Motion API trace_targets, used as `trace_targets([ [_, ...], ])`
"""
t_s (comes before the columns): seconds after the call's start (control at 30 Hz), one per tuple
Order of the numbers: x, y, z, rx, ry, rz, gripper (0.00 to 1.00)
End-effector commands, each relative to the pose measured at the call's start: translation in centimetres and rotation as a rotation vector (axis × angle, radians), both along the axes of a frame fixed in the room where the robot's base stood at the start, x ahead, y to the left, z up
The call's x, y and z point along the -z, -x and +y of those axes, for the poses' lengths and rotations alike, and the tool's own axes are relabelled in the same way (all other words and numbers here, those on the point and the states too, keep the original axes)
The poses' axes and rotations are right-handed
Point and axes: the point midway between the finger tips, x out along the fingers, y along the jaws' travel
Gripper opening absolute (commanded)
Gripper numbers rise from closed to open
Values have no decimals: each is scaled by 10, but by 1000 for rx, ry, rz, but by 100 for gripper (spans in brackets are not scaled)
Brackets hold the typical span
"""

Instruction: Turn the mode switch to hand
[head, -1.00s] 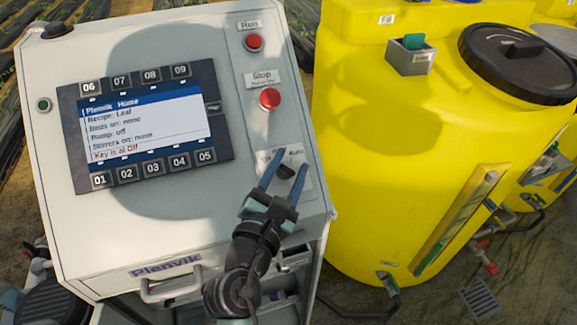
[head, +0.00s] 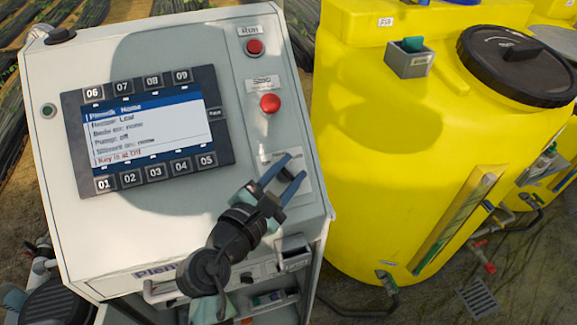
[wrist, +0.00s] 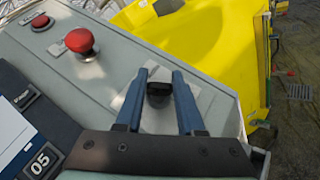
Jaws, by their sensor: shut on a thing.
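The mode switch is a small black knob (head: 284,171) on a pale plate at the lower right of the white panel. It also shows in the wrist view (wrist: 158,96), between two blue fingers. My gripper (head: 297,164) reaches it from the lower left and is shut on the knob, one finger on each side. In the wrist view my gripper (wrist: 160,73) has its fingertips just past the knob. Its plate label is mostly covered or blurred, so I cannot read which position the knob points to. The panel screen (head: 148,130) reads "Key is at Off".
The red Stop button (head: 270,103) and the red Run button (head: 255,47) sit above the switch. Keypad buttons surround the screen. A yellow tank (head: 390,150) stands close to the panel's right edge. A handle and open compartments lie below the panel.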

Motion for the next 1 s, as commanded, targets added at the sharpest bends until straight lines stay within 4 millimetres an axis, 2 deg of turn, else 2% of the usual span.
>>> trace_targets([
  [0.03,-5,-1,2,29,-26,9,0],
  [0.5,-3,0,1,292,-252,82,0],
  [1.0,1,1,0,382,-332,109,0],
])
